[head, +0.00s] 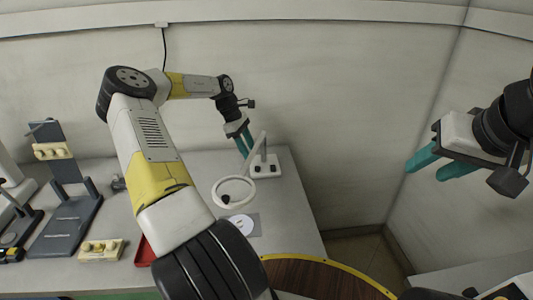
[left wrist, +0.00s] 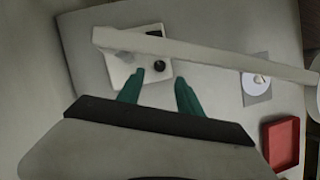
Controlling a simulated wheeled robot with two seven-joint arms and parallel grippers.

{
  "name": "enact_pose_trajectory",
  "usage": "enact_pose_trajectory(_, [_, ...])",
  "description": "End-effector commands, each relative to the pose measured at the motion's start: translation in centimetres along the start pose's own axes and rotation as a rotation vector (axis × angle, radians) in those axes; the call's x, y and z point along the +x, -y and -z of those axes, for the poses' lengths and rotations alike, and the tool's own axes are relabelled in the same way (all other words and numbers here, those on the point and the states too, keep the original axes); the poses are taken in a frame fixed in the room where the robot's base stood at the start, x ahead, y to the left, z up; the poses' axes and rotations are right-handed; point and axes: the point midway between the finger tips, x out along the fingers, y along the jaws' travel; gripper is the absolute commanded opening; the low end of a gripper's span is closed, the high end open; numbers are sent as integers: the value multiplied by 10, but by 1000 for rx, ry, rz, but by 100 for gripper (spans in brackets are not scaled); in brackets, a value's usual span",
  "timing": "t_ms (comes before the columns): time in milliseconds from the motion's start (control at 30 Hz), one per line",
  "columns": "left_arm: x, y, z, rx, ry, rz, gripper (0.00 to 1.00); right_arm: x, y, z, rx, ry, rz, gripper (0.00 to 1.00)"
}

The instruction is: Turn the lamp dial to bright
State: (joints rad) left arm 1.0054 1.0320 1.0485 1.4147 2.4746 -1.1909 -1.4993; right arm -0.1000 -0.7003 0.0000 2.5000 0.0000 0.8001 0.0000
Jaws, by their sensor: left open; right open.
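The lamp has a white base (head: 262,172), a slanted white arm and a ring head (head: 234,192) over the table. A black dial (left wrist: 160,66) sits on top of the base in the left wrist view. My left gripper (head: 244,143) is open, its teal fingers pointing down at the base, close to the lamp arm. In the left wrist view its fingertips (left wrist: 160,78) are apart, with the dial just beyond the gap between them. I cannot make out contact or the dial's setting. My right gripper (head: 422,160) is open and empty at the right, away from the lamp.
The lamp arm (left wrist: 205,50) crosses just beyond my left fingers. A disc on a grey card (head: 243,225) lies below the ring. A red tray (head: 144,252), a beige block (head: 101,250) and a dark stand (head: 67,225) are to the left. The table's right edge is near the base.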

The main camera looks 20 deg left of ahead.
Motion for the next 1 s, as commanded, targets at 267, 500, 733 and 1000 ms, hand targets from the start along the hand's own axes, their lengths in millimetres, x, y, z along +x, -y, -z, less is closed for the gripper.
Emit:
enact_pose_trajectory(267, [45,0,0,0,0,1,43,0,0,0,0,0,0,43])
enact_pose_trajectory(500, [65,0,0,-1,0,-2,43,0,0,0,0,0,0,43])
enact_pose_trajectory(733, [66,0,0,-2,0,-2,43,0,0,0,0,0,0,43])
enact_pose_trajectory(1000, [65,0,0,-2,0,-2,0,0,0,0,0,0,0,43])
